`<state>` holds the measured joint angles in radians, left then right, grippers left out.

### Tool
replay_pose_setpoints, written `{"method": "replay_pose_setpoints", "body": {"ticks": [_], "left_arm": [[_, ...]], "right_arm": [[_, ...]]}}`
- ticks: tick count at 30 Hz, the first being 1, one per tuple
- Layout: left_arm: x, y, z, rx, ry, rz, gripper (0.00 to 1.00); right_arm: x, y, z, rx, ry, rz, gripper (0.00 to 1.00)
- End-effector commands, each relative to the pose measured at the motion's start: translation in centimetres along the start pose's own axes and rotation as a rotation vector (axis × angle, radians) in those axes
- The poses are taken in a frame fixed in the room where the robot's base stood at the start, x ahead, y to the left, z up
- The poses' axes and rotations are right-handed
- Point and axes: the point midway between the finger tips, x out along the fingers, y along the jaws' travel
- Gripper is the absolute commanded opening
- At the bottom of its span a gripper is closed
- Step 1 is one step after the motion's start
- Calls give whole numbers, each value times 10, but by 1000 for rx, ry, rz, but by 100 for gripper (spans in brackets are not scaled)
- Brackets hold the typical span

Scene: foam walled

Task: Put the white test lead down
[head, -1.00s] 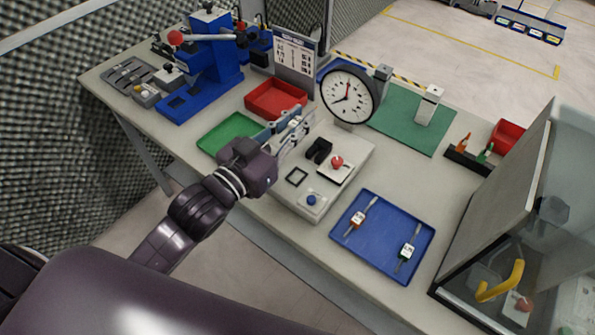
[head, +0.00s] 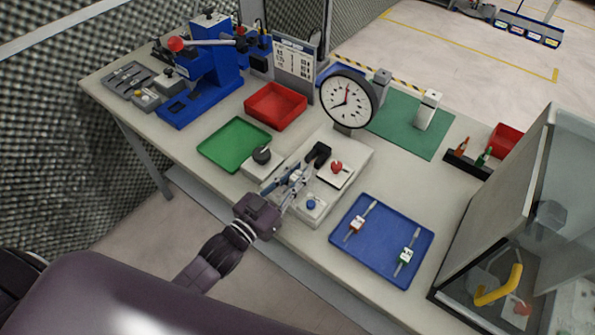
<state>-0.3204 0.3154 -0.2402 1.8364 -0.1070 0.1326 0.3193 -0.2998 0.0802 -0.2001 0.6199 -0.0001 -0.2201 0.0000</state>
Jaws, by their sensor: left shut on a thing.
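My left gripper (head: 291,181) is shut on the white test lead (head: 297,175), small and partly hidden between the fingers. The gripper is over the front part of the pale test box (head: 345,152), just left of its blue button (head: 311,204). I cannot tell whether the lead touches the box. The blue tray (head: 376,265) lies to the right and holds a red-marked lead (head: 357,223) and a green-marked lead (head: 407,255). My right gripper is out of view.
The box carries a black clamp (head: 318,153) and a red button (head: 336,167). A dial gauge (head: 346,101) stands behind it. A green tray (head: 233,145) and red tray (head: 275,106) are empty at left. A clear-sided cabinet (head: 500,215) bounds the right.

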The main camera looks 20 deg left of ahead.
Motion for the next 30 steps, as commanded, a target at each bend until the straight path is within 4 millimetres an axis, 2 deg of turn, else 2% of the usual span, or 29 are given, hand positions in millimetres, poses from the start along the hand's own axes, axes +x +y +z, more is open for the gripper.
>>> {"method": "replay_pose_setpoints", "body": {"ticks": [12,13,17,25,30], "left_arm": [[0,0,6,1,1,0,0],[0,0,5,1,1,0,19],[0,0,5,1,1,0,33],[0,0,5,1,1,0,33],[-4,0,7,1,-2,0,33]], "right_arm": [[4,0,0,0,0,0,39],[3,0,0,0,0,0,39],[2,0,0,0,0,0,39],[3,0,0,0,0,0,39],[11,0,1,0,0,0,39]]}}
